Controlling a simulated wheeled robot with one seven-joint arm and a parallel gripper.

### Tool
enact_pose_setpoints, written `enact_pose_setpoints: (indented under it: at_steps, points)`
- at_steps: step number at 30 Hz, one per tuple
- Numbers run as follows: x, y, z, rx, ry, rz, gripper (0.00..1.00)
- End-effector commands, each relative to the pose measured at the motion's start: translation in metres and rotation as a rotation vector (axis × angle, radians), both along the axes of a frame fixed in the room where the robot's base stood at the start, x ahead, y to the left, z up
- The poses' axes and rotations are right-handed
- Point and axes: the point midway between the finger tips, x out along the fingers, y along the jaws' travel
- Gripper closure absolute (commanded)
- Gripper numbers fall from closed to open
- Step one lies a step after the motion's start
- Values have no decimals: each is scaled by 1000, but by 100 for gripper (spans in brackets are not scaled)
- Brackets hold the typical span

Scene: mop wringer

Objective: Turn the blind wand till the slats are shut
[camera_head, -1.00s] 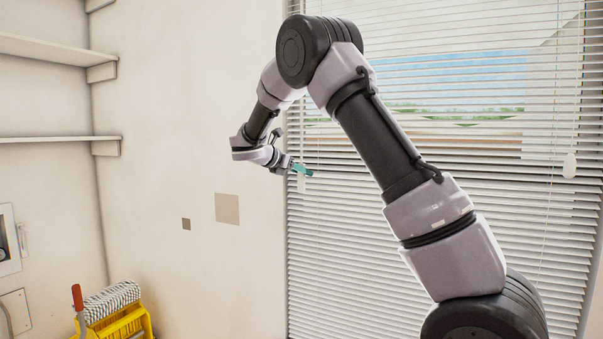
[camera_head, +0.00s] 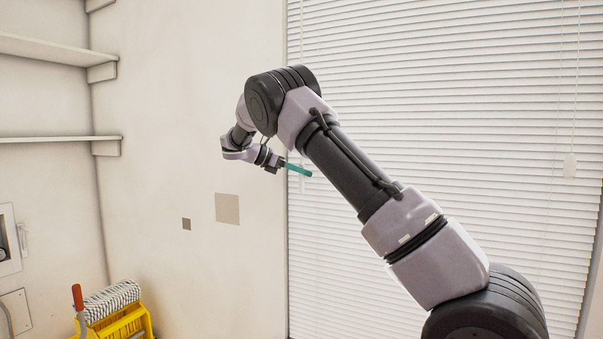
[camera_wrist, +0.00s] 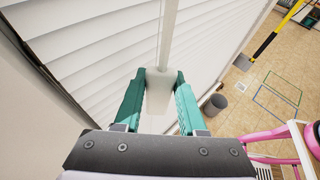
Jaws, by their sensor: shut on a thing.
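The blind (camera_head: 400,120) covers the window in the head view. Its slats lie flat against each other and no outside view shows between them. The white blind wand (camera_wrist: 168,35) hangs in front of the slats at the blind's left side. My gripper (camera_wrist: 160,85) is shut on the wand's thicker lower end (camera_wrist: 158,98), with one teal finger on each side of it. In the head view my gripper (camera_head: 298,170) is at the blind's left edge, and the wand's grip is mostly hidden there.
A pull cord with a white tassel (camera_head: 570,166) hangs at the blind's right. A yellow mop wringer (camera_head: 120,322) stands low at the left, below wall shelves (camera_head: 55,50). In the wrist view, a grey bin (camera_wrist: 213,106) and pink tubing (camera_wrist: 270,140) show at the right.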

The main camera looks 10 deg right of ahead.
Motion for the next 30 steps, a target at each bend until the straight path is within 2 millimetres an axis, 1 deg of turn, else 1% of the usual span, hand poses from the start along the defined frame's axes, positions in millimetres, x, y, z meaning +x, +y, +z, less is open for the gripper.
enact_pose_setpoints:
  at_steps: [7,8,9,10,19,22,26,30]
  points:
    - [0,0,1,-1,-2,1,100]
    - [0,0,1,-1,-2,1,52]
    - [0,0,1,-1,-2,1,37]
    - [0,0,1,-1,-2,1,30]
    - [0,0,1,-1,-1,2,30]
    - [0,6,3,-1,-2,2,30]
    - [-3,24,10,-2,-3,4,30]
    - [-6,51,21,-2,-3,5,30]
